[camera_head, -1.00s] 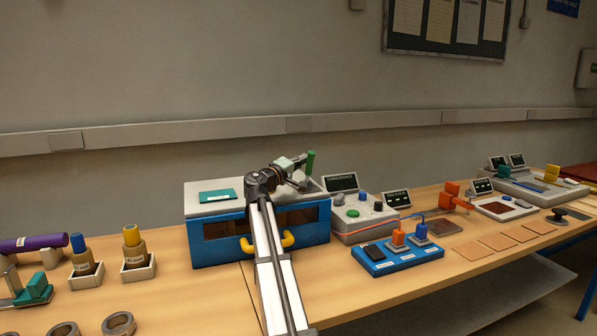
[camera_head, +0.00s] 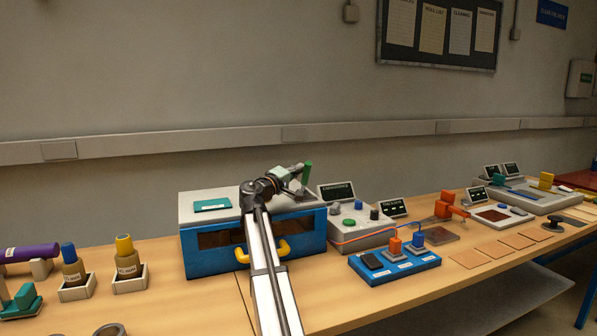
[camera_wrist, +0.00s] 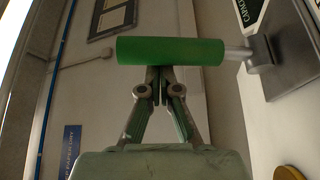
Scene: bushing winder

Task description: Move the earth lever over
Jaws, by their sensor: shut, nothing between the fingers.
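The green lever handle (camera_head: 307,172), which I take to be the earth lever, stands upright at the right end of the top of the blue and grey box (camera_head: 205,250). In the wrist view the green handle (camera_wrist: 180,51) lies across the picture just beyond my fingertips, with a pale metal stem at its right end running to a grey bracket. My gripper (camera_head: 298,174) is beside the handle. In the wrist view my gripper (camera_wrist: 160,72) has its fingers together with nothing between them. The fingertips are at or very near the handle; I cannot tell whether they touch.
A grey console marked capacitance (camera_head: 352,233) stands right of the box. A blue tray (camera_head: 395,266) with orange and blue plugs is in front of it. A teal plate (camera_head: 212,204) lies on the box top. Yellow handles (camera_head: 283,248) stick out from the box front.

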